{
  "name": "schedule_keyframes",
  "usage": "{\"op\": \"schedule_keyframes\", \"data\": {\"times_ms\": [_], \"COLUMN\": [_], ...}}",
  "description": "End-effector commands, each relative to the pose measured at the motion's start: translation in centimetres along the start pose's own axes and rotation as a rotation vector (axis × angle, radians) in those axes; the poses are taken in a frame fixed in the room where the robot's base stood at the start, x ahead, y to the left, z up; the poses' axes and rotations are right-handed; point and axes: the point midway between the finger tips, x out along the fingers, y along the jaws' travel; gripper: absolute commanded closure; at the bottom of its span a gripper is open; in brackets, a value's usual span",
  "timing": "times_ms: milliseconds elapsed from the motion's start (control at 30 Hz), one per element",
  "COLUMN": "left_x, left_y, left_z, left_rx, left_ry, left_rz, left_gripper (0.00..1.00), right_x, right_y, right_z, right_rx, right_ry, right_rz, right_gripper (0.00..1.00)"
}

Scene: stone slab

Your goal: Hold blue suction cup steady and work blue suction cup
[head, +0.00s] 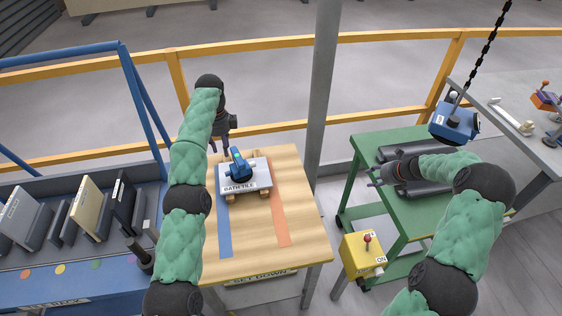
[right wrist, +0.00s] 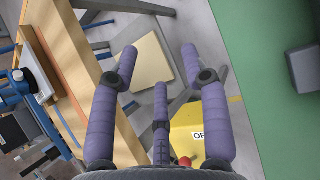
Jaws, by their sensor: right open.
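The blue suction cup (head: 238,164) sits on a pale slab labelled BATH TILE (head: 246,184), which rests on wooden blocks on the wooden table. My left gripper (head: 220,150) hangs just behind the suction cup, apparently not touching it. Its small fingers look spread apart with nothing between them. My right gripper (head: 374,178) is over the left edge of the green cart, well right of the suction cup. In the right wrist view its purple fingers (right wrist: 160,75) are wide open and empty. The suction cup's handle detail is too small to read.
The wooden table (head: 300,225) has blue and orange strips. A yellow switch box (head: 364,258) with a red lever stands between the table and the green cart (head: 400,215). A grey post (head: 322,90) rises behind. A blue hoist block (head: 453,122) hangs at right.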

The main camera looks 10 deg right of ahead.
Motion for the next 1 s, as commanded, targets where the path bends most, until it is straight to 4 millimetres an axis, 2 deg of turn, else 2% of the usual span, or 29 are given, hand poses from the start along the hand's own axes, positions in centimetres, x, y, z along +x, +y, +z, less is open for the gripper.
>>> {"op": "schedule_keyframes", "data": {"times_ms": [33, 100, 300, 600, 700, 800, 900, 1000], "left_x": [0.0, 0.0, 0.0, 0.0, 0.0, 0.0, 0.0, 0.0], "left_y": [0.0, 0.0, 0.0, 0.0, 0.0, 0.0, 0.0, 0.0], "left_z": [0.0, 0.0, 0.0, 0.0, 0.0, 0.0, 0.0, 0.0], "left_rx": [0.0, 0.0, 0.0, 0.0, 0.0, 0.0, 0.0, 0.0], "left_ry": [0.0, 0.0, 0.0, 0.0, 0.0, 0.0, 0.0, 0.0], "left_rz": [0.0, 0.0, 0.0, 0.0, 0.0, 0.0, 0.0, 0.0], "left_gripper": [0.61, 0.61, 0.61, 0.61, 0.61, 0.61, 0.61, 0.61], "right_x": [1.4, 2.8, 6.0, 8.1, 8.1, 7.9, 7.7, 7.7], "right_y": [2.4, 5.6, 15.1, 29.6, 33.4, 36.2, 38.0, 38.9], "right_z": [0.3, 1.0, 2.8, 5.8, 6.7, 7.4, 7.8, 8.2], "right_rx": [0.034, 0.09, 0.249, 0.495, 0.566, 0.624, 0.663, 0.682], "right_ry": [0.001, -0.001, 0.006, 0.042, 0.055, 0.064, 0.072, 0.074], "right_rz": [0.061, 0.146, 0.396, 0.786, 0.899, 0.987, 1.045, 1.074], "right_gripper": [0.54, 0.54, 0.54, 0.54, 0.54, 0.54, 0.54, 0.54]}}
